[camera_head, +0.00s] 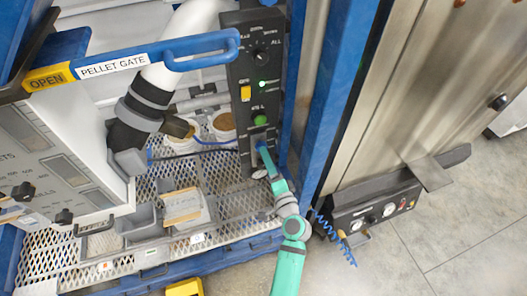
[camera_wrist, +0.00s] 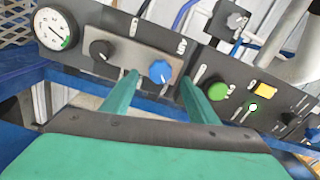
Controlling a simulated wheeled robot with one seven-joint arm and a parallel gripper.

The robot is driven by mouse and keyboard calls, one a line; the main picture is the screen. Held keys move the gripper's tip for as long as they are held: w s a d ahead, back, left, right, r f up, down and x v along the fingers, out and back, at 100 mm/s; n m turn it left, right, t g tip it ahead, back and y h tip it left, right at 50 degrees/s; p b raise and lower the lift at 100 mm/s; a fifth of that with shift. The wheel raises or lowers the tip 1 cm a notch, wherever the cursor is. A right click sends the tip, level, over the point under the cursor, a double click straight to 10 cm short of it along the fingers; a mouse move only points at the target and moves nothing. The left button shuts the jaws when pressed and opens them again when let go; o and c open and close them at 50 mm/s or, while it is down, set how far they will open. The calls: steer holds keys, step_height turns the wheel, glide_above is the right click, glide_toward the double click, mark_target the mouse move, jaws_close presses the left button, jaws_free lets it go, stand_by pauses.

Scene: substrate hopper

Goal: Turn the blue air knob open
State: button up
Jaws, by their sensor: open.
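The blue air knob (camera_wrist: 160,72) sits on a grey plate on the black control panel in the wrist view. My gripper (camera_wrist: 160,88) is open, with its two green fingers pointing at the panel on either side of the blue knob. In the head view my gripper (camera_head: 264,150) reaches the lower part of the panel (camera_head: 250,90), and the blue knob is hidden there.
A black knob (camera_wrist: 100,50) and a round gauge (camera_wrist: 55,28) are left of the blue knob. A green button (camera_wrist: 217,91) and a yellow switch (camera_wrist: 267,90) are to its right. A blue post (camera_head: 330,90) stands close right of the panel. A PELLET GATE handle (camera_head: 200,46) crosses the upper left.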

steer(key=shift+v, duration=2.3)
steer(key=s+f+n+g+h, duration=0.1)
steer(key=s+f+n+h, duration=0.3)
steer(key=s, duration=0.6)
steer(key=s+f+m+g+h, duration=0.1)
steer(key=s+f, duration=0.5)
steer(key=s, duration=0.4)
steer(key=s+a+r+n, duration=0.2)
steer(key=s+r+n, duration=0.2)
steer(key=s, duration=0.5)
steer(key=s+a+r+n, duration=0.1)
steer(key=s+r+n, duration=0.4)
steer(key=s, duration=0.3)
steer(key=shift+s+a+r+h, duration=0.3)
steer(key=shift+s+a+r, duration=0.1)
steer(key=shift+r, duration=0.45)
